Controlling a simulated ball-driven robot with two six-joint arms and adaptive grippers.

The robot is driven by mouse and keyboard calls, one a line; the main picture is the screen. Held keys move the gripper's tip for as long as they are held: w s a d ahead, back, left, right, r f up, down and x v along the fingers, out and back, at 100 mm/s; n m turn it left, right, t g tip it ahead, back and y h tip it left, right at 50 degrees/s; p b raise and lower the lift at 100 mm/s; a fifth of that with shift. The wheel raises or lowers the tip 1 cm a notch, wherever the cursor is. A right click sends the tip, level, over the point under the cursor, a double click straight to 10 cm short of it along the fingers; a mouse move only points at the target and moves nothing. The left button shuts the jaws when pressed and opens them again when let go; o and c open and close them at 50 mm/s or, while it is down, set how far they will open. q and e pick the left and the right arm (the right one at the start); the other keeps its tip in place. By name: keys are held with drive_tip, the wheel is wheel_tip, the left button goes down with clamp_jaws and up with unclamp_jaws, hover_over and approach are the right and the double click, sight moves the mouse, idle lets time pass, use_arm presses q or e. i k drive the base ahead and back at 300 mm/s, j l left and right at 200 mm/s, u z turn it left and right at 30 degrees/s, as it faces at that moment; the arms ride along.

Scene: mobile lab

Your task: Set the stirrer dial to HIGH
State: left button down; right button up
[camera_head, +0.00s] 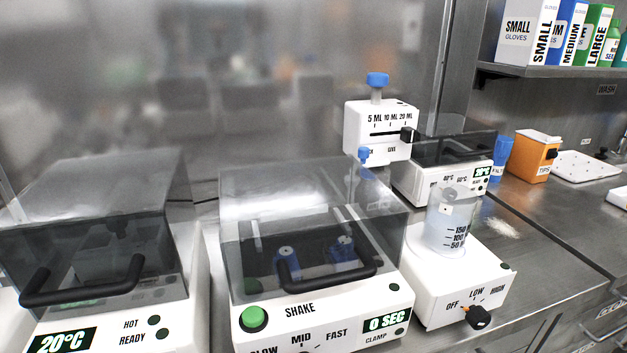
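The stirrer (440,290) is a white box at the right of the middle, with a glass beaker (452,222) of clear liquid standing on its top. Its black dial (479,317) is on the sloped front face, below the labels OFF, LOW and HIGH. A small orange mark at the dial's upper left points toward OFF. Neither of my grippers is in view.
A shaker (320,318) with a clear lid stands left of the stirrer, and a 20°C heater unit (110,325) farther left. A dispenser (380,130) and another lidded unit (420,182) stand behind. An orange tips box (530,158) is at the back right.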

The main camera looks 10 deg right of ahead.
sight(477, 317)
drive_tip(key=k+l+z, duration=0.1)
drive_tip(key=l+z, duration=0.15)
drive_tip(key=z, duration=0.15)
drive_tip(key=k+l+z, duration=0.1)
drive_tip(key=l+z, duration=0.2)
drive_tip(key=z, duration=0.15)
